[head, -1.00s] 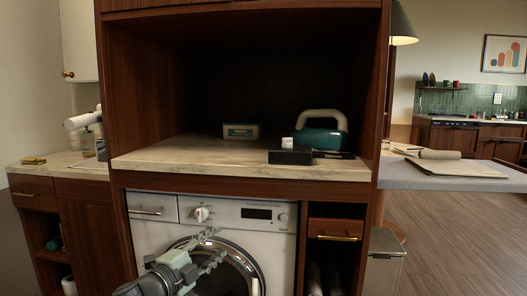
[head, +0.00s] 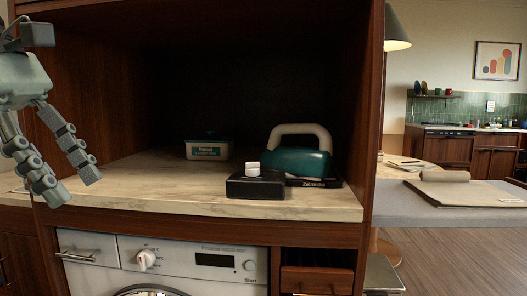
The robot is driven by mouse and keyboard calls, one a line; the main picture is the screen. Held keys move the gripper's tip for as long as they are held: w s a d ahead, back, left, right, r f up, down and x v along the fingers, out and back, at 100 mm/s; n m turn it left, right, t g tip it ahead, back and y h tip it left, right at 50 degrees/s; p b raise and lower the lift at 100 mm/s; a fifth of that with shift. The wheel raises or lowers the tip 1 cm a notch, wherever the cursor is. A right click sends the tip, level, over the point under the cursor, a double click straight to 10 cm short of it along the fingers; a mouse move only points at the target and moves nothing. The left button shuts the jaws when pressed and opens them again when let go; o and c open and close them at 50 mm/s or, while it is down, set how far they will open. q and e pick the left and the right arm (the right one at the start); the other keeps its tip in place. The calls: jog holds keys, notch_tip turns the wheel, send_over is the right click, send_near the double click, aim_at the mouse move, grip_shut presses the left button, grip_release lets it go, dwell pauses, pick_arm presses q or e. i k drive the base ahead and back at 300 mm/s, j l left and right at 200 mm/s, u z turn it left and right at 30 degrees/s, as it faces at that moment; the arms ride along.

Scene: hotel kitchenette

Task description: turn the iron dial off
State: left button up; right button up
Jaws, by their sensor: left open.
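A teal iron (head: 300,160) with a cream handle stands on the marble-look counter (head: 140,192) inside the wooden niche. In front of it is a black box (head: 255,185) with a white dial (head: 253,169) on its top. I cannot read the dial's setting. My left gripper (head: 72,175) is at the left edge of the head view, fingers pointing down and apart. It is open and empty, well to the left of the dial and touching nothing. My right gripper does not show.
A teal and white box (head: 208,150) stands further back on the counter. The niche's side walls bound the space. A washing machine (head: 185,265) sits below. The counter's left and middle are clear. A grey table (head: 425,215) lies to the right.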

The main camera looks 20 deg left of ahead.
aim_at(253, 169)
jog(key=i, duration=0.85)
